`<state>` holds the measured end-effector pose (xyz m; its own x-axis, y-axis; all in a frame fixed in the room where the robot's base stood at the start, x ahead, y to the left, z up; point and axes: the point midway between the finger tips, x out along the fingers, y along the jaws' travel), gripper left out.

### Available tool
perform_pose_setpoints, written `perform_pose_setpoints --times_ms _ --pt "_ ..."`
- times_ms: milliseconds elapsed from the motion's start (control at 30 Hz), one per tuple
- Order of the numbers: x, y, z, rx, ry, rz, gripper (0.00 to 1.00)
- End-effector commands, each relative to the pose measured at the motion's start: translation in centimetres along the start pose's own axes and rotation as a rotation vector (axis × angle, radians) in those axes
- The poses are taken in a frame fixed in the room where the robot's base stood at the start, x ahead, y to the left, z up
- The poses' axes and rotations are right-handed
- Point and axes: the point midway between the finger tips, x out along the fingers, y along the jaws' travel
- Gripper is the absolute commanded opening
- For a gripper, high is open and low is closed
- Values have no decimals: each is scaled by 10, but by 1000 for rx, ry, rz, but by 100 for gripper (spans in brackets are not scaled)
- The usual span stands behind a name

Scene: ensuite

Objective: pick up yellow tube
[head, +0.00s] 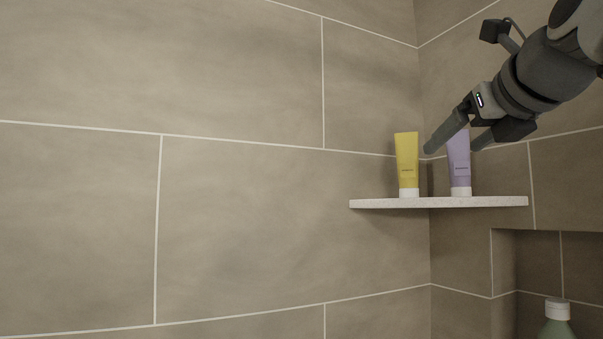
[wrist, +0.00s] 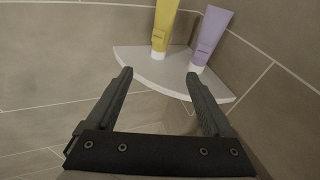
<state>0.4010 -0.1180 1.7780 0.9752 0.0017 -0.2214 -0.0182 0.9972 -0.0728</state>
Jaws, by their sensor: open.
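The yellow tube (head: 407,161) stands upright on its white cap on a small corner shelf (head: 380,204). In the wrist view the yellow tube (wrist: 165,26) is beyond the fingertips, between their lines. My gripper (head: 450,146) is open and empty, above the shelf; in the head view one finger comes close to the right of the yellow tube and overlaps the purple tube. In the wrist view my gripper (wrist: 159,76) has its fingers spread, with the tips short of the yellow tube. The head view does not settle whether they touch anything.
A purple tube (head: 460,170) stands on the shelf to the right of the yellow one; in the wrist view the purple tube (wrist: 210,38) is just beyond the right finger. Tiled walls meet behind the shelf. A green bottle (head: 557,322) with a white cap sits in a niche below.

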Motion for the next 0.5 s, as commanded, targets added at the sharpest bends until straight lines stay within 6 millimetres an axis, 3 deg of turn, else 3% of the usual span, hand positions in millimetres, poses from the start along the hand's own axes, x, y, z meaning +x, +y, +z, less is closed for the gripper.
perform_pose_setpoints --times_ms 167,500 --pt "2 -4 14 76 -21 -5 86" --pt "72 -3 16 78 -20 -4 86"
